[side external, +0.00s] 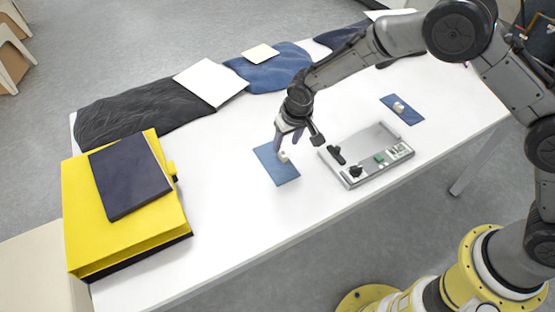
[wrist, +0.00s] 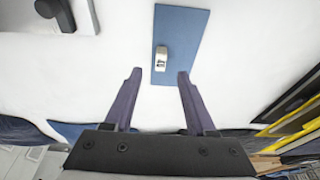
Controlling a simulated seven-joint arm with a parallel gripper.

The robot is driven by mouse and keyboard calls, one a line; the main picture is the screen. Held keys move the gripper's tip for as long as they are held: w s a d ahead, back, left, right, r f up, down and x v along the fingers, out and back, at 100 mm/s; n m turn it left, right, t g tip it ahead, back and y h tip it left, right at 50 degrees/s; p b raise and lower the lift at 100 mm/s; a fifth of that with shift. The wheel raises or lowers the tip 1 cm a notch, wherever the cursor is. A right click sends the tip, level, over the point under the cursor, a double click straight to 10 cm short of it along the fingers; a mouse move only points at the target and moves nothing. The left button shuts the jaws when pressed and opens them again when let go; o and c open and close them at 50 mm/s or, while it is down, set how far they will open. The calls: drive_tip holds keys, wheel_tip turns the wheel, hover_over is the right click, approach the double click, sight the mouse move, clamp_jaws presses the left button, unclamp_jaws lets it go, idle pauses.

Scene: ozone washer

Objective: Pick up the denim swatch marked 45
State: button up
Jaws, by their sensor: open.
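A blue denim swatch (side external: 279,174) lies flat on the white table below my gripper (side external: 286,146). It carries a small white block (side external: 284,157) with dark marks in the wrist view (wrist: 161,58), too small to read surely. In the wrist view the swatch (wrist: 185,32) lies just beyond my open, empty gripper (wrist: 160,73), with the block between the lines of the two fingers. A second blue swatch (side external: 405,117) with a white block (side external: 398,107) lies farther right. I cannot read its mark.
A grey tray (side external: 372,174) with small parts stands right of the near swatch. A yellow box (side external: 85,215) with a dark panel (side external: 130,177) on it is at left. Folded dark and blue cloths (side external: 270,68) line the back edge. The table left of the near swatch is clear.

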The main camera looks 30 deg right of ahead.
sight(283, 153)
drive_tip(key=shift+x, duration=2.7)
drive_tip(key=shift+s, duration=0.1)
clamp_jaws()
